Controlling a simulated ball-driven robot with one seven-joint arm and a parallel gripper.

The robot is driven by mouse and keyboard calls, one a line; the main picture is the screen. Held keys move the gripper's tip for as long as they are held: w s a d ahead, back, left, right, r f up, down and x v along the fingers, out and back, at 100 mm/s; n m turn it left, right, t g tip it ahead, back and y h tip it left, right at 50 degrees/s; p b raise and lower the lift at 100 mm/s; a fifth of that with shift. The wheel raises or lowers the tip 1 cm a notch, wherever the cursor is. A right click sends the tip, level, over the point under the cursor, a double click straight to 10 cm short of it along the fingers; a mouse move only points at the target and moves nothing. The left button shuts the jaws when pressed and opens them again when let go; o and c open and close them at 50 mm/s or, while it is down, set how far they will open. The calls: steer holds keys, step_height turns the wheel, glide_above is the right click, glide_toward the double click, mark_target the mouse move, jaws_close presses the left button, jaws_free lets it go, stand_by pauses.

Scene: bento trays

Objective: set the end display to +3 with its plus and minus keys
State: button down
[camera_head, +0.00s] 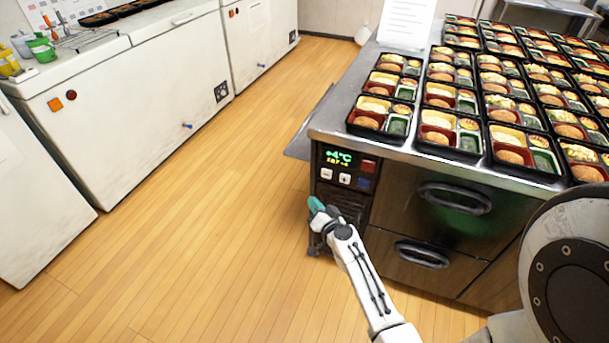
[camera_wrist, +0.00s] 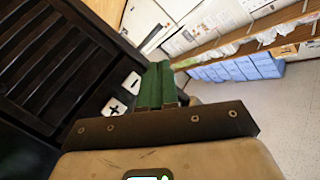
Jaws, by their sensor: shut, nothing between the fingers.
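The lit green display (camera_head: 338,158) on the steel counter's end reads +4°C, with a smaller line below it that is hard to read. Two white keys sit under it, the minus key (camera_head: 326,173) on the left and the plus key (camera_head: 345,178) on the right. The wrist view also shows the minus key (camera_wrist: 132,83) and the plus key (camera_wrist: 114,107). My gripper (camera_head: 315,203) has green fingers, shut and empty, below the keys in the head view and apart from them. Its fingers show in the wrist view (camera_wrist: 158,84) beside the minus key.
A dark slatted vent (camera_wrist: 50,60) lies beside the keys. Drawers with black handles (camera_head: 455,197) are right of the panel. Several filled bento trays (camera_head: 381,103) cover the counter top. The wood floor (camera_head: 200,230) left of the counter is clear, up to white chest freezers (camera_head: 130,110).

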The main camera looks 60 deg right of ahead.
steer(key=shift+w+d, duration=0.1)
steer(key=shift+d, duration=0.05)
steer(key=b, duration=0.2)
glide_toward(321, 174)
steer(key=shift+w+d+f, duration=0.15)
steer(key=shift+w+d, duration=0.2)
steer(key=shift+w, duration=0.4)
steer(key=shift+w+d+f, duration=0.15)
steer(key=shift+w+d, duration=0.2)
steer(key=shift+w, duration=0.4)
steer(key=shift+w+d+f, duration=0.1)
steer(key=shift+w+d, duration=0.25)
steer(key=shift+w, duration=0.4)
steer(key=shift+d, duration=0.1)
stand_by(0.4)
steer(key=shift+d, duration=0.35)
steer(key=shift+d+b, duration=0.3)
steer(key=shift+d, duration=0.15)
stand_by(0.7)
steer(key=shift+a, duration=0.85)
